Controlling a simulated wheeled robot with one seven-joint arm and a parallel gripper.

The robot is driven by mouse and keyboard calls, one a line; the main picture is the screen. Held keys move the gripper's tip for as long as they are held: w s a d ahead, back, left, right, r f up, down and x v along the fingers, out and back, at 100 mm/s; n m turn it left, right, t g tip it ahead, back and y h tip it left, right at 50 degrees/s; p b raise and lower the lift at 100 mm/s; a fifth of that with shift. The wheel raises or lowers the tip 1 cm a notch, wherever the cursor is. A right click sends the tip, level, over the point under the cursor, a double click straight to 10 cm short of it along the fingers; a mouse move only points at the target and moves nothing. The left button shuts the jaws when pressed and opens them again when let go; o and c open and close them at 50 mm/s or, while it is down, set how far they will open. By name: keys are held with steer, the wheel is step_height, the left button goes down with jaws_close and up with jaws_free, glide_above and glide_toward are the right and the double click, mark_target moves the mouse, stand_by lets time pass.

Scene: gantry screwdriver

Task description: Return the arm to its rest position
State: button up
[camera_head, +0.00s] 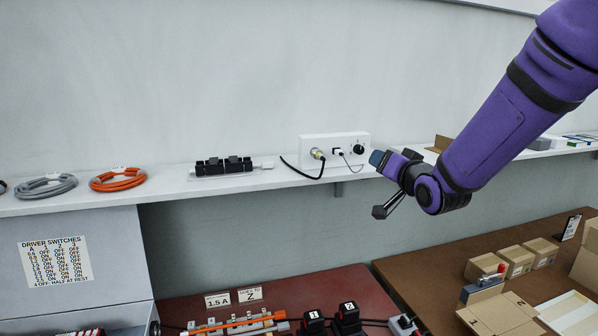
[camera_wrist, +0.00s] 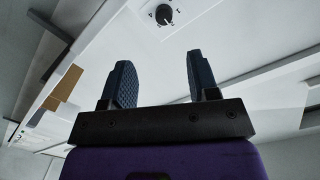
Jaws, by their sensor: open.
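My purple arm reaches in from the upper right in the head view. My gripper (camera_head: 378,158) is at the height of the shelf, close to the right side of the white control box (camera_head: 334,143). In the wrist view my gripper (camera_wrist: 157,82) has its two blue fingers apart with nothing between them. A black knob (camera_wrist: 164,14) on the white box shows beyond the fingertips. The same knob (camera_head: 358,149) is at the right of the box in the head view.
A white shelf (camera_head: 150,193) carries a grey cable coil (camera_head: 46,187), an orange coil (camera_head: 118,180) and a black terminal block (camera_head: 223,166). Below are a red-brown bench (camera_head: 350,283) and a brown table (camera_head: 420,270) with small boxes (camera_head: 514,262). A sign (camera_head: 55,262) hangs left.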

steer(key=s+d+r+n+g+h, duration=0.1)
steer(key=s+g, duration=0.5)
steer(key=s, duration=1.1)
steer(key=s+d+r+n+g+h, duration=0.1)
steer(key=s+g, duration=0.5)
steer(key=s, duration=1.1)
steer(key=shift+d+r+n+h, duration=0.2)
steer(key=shift+d+n+h, duration=0.3)
steer(key=shift+d+n, duration=0.5)
steer(key=shift+d, duration=0.2)
